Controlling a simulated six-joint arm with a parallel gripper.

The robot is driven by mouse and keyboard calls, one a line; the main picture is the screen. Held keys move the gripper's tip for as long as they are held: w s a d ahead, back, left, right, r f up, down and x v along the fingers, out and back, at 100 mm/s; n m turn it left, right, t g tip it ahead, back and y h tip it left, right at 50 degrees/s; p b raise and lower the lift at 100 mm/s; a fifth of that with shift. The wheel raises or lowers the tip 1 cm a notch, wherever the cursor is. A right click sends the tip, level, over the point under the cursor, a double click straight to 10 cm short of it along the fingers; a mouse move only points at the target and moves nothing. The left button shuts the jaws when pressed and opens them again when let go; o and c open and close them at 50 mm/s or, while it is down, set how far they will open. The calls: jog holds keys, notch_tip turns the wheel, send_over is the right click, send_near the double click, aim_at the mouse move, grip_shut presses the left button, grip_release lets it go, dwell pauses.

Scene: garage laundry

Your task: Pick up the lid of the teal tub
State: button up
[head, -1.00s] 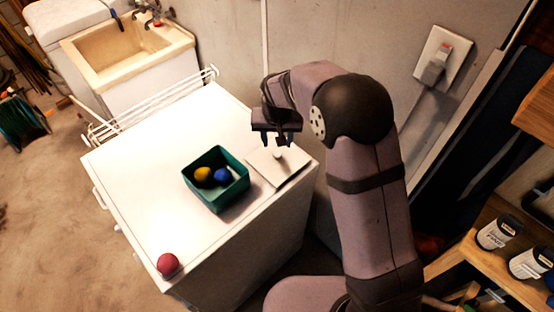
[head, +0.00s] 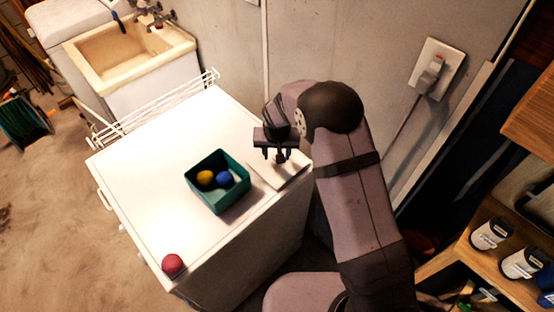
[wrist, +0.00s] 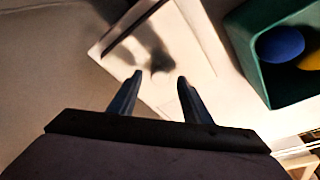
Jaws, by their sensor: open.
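The teal tub (head: 217,181) stands open on the white cabinet top, with a yellow ball (head: 206,177) and a blue ball (head: 224,177) inside. Its lid appears to be the flat, pale square plate (head: 273,178) lying to its right; it also shows in the wrist view (wrist: 190,38). My gripper (head: 280,157) is open, pointing down over the plate. In the wrist view the parted fingers (wrist: 157,83) are on either side of a shadowed patch on the plate. The knob on the plate is mostly hidden by the fingers in the head view. I cannot tell whether they touch it.
A red ball (head: 172,264) sits at the front corner of the white cabinet top (head: 150,190). A wire rack (head: 150,112) runs along its far left edge. The wall is close behind my gripper. Much of the top's left side is clear.

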jog(key=shift+w+f, duration=0.2)
jog(key=shift+f, duration=0.45)
grip_shut()
jog(key=shift+r, duration=0.1)
notch_tip(320, 180, up, 10)
jog(key=b, duration=0.3)
jog(key=s+a+r+p, duration=0.2)
jog(key=s+a, duration=0.3)
jog(key=a, duration=0.4)
jog(key=s+a+r+p, duration=0.1)
jog(key=s+a+r, duration=0.2)
jog(key=a, duration=0.6)
jog(key=shift+s+r+p, duration=0.15)
jog(key=shift+s+p, duration=0.2)
jog(key=shift+s, duration=0.6)
